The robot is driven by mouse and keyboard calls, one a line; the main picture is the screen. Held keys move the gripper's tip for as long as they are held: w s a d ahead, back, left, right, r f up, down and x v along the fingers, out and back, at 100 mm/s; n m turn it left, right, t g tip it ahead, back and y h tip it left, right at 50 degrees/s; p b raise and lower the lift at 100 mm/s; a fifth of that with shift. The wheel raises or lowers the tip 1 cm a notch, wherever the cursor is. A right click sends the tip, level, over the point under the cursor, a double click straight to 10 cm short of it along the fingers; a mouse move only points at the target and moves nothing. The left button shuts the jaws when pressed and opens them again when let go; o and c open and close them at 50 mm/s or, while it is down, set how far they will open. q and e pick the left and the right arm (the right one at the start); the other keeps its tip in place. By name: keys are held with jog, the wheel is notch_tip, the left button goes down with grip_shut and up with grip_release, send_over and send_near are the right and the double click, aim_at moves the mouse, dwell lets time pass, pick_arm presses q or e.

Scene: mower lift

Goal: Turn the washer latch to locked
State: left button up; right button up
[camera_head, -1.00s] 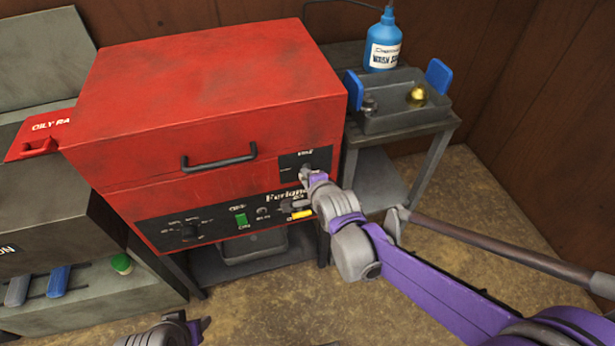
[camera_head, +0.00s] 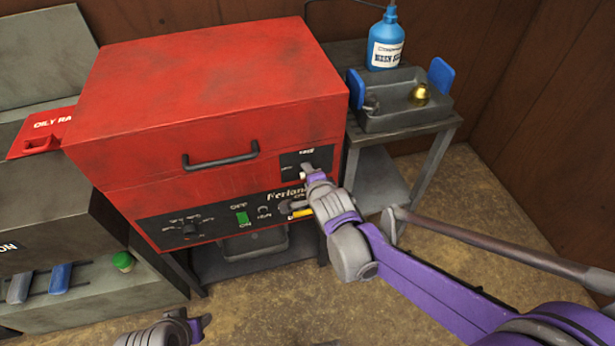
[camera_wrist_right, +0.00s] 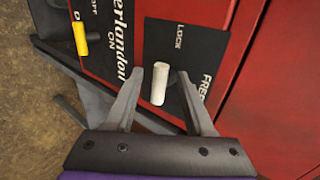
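The red washer (camera_head: 210,90) stands with its lid down, a black handle (camera_head: 220,158) on its front. The washer latch (camera_wrist_right: 160,84) is a pale lever on a black plate (camera_wrist_right: 190,50) marked LOCK and FREE. In the right wrist view the lever stands between the two fingers of my right gripper (camera_wrist_right: 157,95), which are apart with gaps on both sides. In the head view my right gripper (camera_head: 312,178) is at the latch plate and partly covers it. My left gripper (camera_head: 200,325) is low at the bottom edge; its finger gap is not clear.
A yellow-tipped switch (camera_wrist_right: 82,38) and a green switch (camera_head: 242,218) sit on the washer's front panel. A side table at right holds a grey tray (camera_head: 385,122) and a blue bottle (camera_head: 386,42). An oily rag bin (camera_head: 35,140) stands at left.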

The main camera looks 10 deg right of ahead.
pick_arm(q)
notch_tip(320, 180, up, 3)
jog(key=p, duration=0.3)
jog(key=shift+r, duration=0.2)
pick_arm(e)
jog(key=v, duration=1.1)
pick_arm(q)
notch_tip(320, 180, up, 12)
jog(key=w+p, duration=0.2)
jog(key=p, duration=0.8)
jog(key=shift+t+p, duration=0.3)
jog(key=shift+p, duration=0.05)
pick_arm(e)
jog(key=s+d+r+n+g, duration=0.2)
jog(key=s+n+g, duration=0.1)
jog(key=s+n, duration=0.5)
jog(key=s+d+r+n+g, duration=0.2)
jog(key=s+r+n, duration=0.1)
jog(key=s+n, duration=0.5)
jog(key=shift+s+r+n+g, duration=0.2)
jog(key=shift+s+n+g, duration=0.2)
jog(key=shift+n, duration=0.4)
jog(key=shift+d, duration=0.1)
